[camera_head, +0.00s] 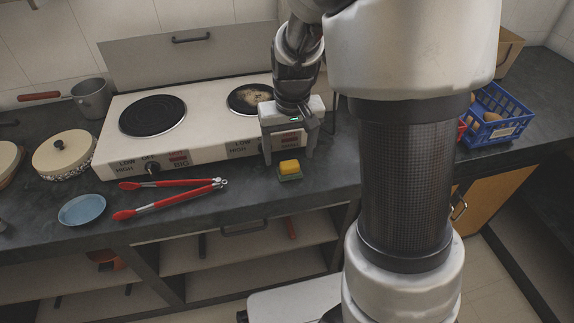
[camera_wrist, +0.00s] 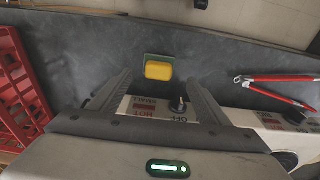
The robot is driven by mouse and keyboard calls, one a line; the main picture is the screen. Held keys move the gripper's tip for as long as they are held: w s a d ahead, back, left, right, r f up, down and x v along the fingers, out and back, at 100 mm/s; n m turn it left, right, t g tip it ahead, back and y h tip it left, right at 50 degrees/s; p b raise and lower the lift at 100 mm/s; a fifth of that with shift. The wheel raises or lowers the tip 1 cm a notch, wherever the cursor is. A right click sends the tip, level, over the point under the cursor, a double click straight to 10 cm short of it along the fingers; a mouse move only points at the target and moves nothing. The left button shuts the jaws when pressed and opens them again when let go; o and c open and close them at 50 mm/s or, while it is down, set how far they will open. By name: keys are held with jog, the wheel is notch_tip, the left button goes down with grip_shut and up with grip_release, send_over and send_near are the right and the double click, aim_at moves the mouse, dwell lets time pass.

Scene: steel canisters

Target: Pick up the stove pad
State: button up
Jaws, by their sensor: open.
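The stove pad looks to be the small yellow-and-green block (camera_head: 289,168) lying on the dark counter near its front edge, in front of the stove. In the wrist view the pad (camera_wrist: 159,70) shows yellow on top with a green layer beneath, just past the fingertips and between their lines. My gripper (camera_head: 289,157) points down above the counter, close to the pad. In the wrist view my gripper (camera_wrist: 157,82) has its two fingers spread, with nothing between them. The pad is apart from the fingers as far as I can see.
A white two-plate stove (camera_head: 190,130) stands right behind. Red-handled tongs (camera_head: 170,195) and a blue plate (camera_head: 82,209) lie to the left. A blue crate (camera_head: 497,116) stands at the right; a red crate (camera_wrist: 18,85) shows in the wrist view. Bare counter surrounds the pad.

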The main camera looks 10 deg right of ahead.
aim_at(289, 163)
jog(key=f, duration=0.1)
jog(key=f+b, duration=0.1)
jog(key=f, duration=0.1)
jog(key=f+b, duration=0.1)
jog(key=f, duration=0.1)
jog(key=shift+w+d+f, duration=0.15)
jog(key=shift+w+f, duration=0.05)
jog(key=shift+w, duration=0.15)
jog(key=c, duration=1.1)
notch_tip(289, 163, up, 10)
jog(key=p, duration=0.3)
jog(key=shift+r, duration=0.1)
jog(key=shift+c, duration=0.2)
